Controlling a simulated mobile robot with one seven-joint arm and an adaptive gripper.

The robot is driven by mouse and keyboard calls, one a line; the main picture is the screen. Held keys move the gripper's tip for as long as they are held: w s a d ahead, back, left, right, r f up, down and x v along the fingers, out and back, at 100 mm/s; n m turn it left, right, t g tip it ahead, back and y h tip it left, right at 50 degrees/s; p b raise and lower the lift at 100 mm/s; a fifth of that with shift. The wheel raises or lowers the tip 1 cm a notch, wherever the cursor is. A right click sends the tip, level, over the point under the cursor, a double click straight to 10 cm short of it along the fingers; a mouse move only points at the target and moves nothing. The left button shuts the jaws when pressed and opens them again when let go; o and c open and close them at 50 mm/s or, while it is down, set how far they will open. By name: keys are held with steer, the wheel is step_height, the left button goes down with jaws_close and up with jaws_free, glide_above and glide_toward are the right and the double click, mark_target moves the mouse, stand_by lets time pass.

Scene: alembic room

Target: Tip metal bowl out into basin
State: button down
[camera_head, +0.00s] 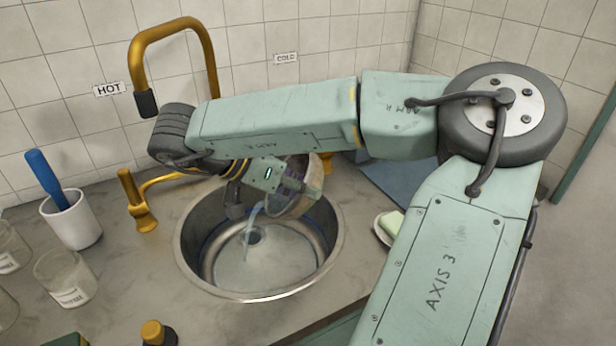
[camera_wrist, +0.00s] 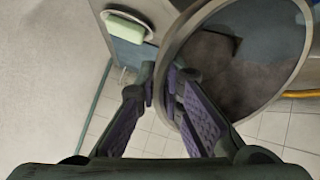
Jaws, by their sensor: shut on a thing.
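My gripper (camera_head: 284,182) is shut on the rim of the metal bowl (camera_head: 308,187) and holds it in the air over the basin (camera_head: 186,250). The bowl is tilted, and a stream of pale liquid (camera_head: 249,229) falls from it into the basin. Liquid covers the basin's bottom around the drain. In the wrist view the bowl (camera_wrist: 172,58) is large at the upper right, its rim between my two purple-padded fingers (camera_wrist: 170,95). My arm hides part of the bowl in the head view.
A gold faucet (camera_head: 137,60) stands behind the basin, with a gold tap (camera_head: 138,205) at its left. A white cup (camera_head: 72,225) with a blue-handled tool and glass beakers (camera_head: 66,280) stand left. A soap dish (camera_head: 381,236) with green soap lies right. A gold-capped bottle (camera_head: 153,333) is in front.

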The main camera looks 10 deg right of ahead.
steer(key=shift+a+r+p, duration=0.1)
steer(key=shift+r+p, duration=0.3)
steer(key=shift+p, duration=0.15)
steer(key=shift+f+h, duration=0.2)
steer(key=shift+h, duration=0.1)
steer(key=y, duration=0.2)
steer(key=r+y, duration=0.1)
steer(key=y, duration=0.1)
steer(key=shift+d+r+y, duration=0.2)
steer(key=shift+y, duration=0.1)
steer(key=y, duration=0.3)
steer(key=shift+r+m+y, duration=0.3)
steer(key=shift+r+m, duration=0.1)
steer(key=y, duration=0.1)
steer(key=r+y, duration=0.1)
steer(key=shift+a+y, duration=0.2)
steer(key=shift+y, duration=0.2)
steer(key=shift+f, duration=0.15)
